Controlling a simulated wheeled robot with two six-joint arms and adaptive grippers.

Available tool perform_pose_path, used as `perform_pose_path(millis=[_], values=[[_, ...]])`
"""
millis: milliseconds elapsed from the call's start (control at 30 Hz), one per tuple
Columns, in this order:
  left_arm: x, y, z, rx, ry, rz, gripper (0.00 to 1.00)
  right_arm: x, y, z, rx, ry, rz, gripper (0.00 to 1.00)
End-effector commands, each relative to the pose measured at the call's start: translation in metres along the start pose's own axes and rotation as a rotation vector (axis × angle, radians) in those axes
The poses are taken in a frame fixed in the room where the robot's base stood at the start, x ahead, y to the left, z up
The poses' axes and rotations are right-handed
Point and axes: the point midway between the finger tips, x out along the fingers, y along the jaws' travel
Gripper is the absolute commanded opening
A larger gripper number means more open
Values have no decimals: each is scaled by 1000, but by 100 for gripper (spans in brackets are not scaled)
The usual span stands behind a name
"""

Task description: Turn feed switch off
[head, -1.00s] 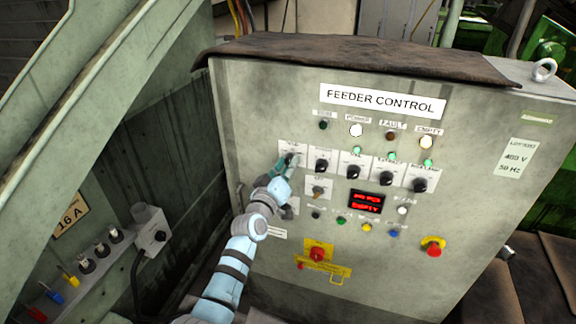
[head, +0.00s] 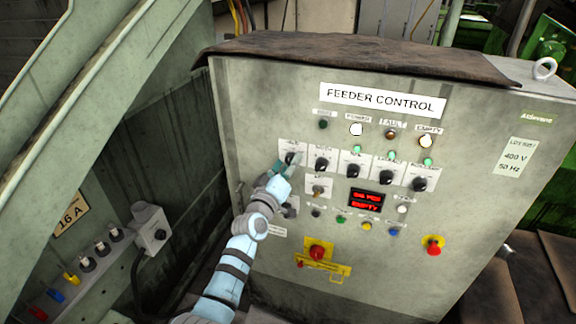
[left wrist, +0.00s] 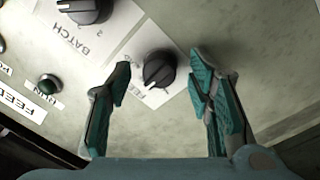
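The feed switch is the black rotary knob (head: 291,158) at the left end of the knob row on the feeder control cabinet. In the left wrist view the knob (left wrist: 159,70) has a white label with part of the word FEED showing, upside down. My left gripper (head: 284,167) is just in front of the knob, at its lower left. In the left wrist view its two teal fingers (left wrist: 160,64) are spread, one on each side of the knob, with visible gaps. Nothing is held. My right gripper is out of view.
More knobs continue to the right, starting with the batch knob (left wrist: 84,10). Below are a red display (head: 367,200), small buttons, and a red button on yellow (head: 317,253). Another red button (head: 433,246) is at the lower right. A sloping green beam (head: 90,75) stands left.

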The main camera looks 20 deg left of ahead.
Motion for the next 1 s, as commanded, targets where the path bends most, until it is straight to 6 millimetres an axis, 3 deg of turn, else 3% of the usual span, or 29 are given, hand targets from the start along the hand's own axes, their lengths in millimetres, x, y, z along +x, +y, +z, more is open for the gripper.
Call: perform_pose_path(millis=[267,367,600,700,1000], values=[[-6,0,0,1,0,1,47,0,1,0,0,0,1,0],[-24,-1,0,2,0,1,47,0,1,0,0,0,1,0],[-91,-1,1,1,0,-2,47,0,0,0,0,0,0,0],[-110,-1,1,0,-1,-2,47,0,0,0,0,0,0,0],[-120,0,0,0,0,0,47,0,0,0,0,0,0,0]])
